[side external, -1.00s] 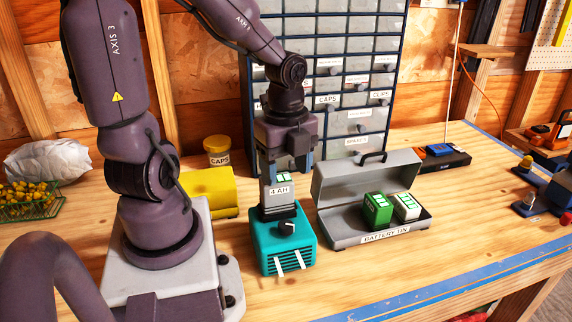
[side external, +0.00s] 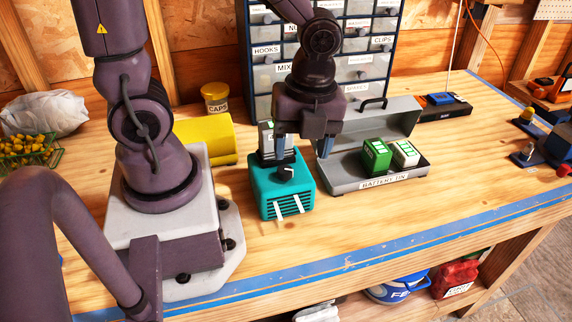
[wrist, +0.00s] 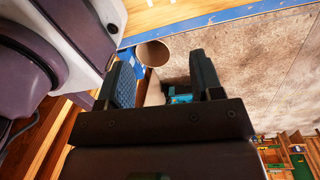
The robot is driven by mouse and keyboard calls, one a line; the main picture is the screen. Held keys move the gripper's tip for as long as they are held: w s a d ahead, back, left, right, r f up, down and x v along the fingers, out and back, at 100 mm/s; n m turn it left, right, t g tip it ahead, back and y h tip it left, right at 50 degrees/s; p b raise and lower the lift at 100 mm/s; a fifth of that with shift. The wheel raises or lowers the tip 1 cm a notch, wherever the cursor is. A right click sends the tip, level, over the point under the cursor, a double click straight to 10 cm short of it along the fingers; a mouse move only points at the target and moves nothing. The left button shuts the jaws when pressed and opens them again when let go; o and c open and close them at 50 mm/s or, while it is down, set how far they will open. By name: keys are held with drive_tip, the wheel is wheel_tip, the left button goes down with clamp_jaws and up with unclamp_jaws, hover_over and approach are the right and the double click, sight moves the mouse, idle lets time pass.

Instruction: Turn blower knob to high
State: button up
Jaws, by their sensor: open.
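The teal blower (side external: 284,195) stands on the bench in front of my gripper, with white strips on its slotted front. Its dark knob (side external: 286,172) sits on the upper right of the body; I cannot read its setting. A grey battery (side external: 265,141) stands upright in the top of the blower, partly hidden by my gripper. My gripper (side external: 303,156) is open and empty, tilted, with its fingers just above and behind the knob, apart from it as far as I can see. The wrist view shows the spread fingers (wrist: 162,62) but no clear view of the knob.
The open grey battery bin (side external: 345,180) with a green battery (side external: 377,156) and a pale one (side external: 404,154) is close on the right. The drawer cabinet (side external: 375,60) is behind. Bench in front is clear up to the blue-taped edge.

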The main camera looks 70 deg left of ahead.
drive_tip(key=y, duration=0.1)
drive_tip(key=n+y, duration=0.3)
drive_tip(key=n, duration=0.2)
approach(285, 169)
drive_tip(key=x, duration=0.9)
drive_tip(key=shift+c, duration=0.4)
drive_tip(key=c, duration=0.8)
drive_tip(key=shift+c, duration=0.2)
drive_tip(key=shift+n+g, duration=0.3)
drive_tip(key=shift+n, duration=0.1)
drive_tip(key=shift+w+n+g+h, duration=0.1)
drive_tip(key=shift+n+g+h, duration=0.3)
drive_tip(key=shift+n, duration=0.85)
drive_tip(key=shift+w+n+g+h, duration=0.1)
drive_tip(key=shift+n+g+h, duration=0.3)
drive_tip(key=shift+n, duration=0.85)
drive_tip(key=shift+s, duration=0.1)
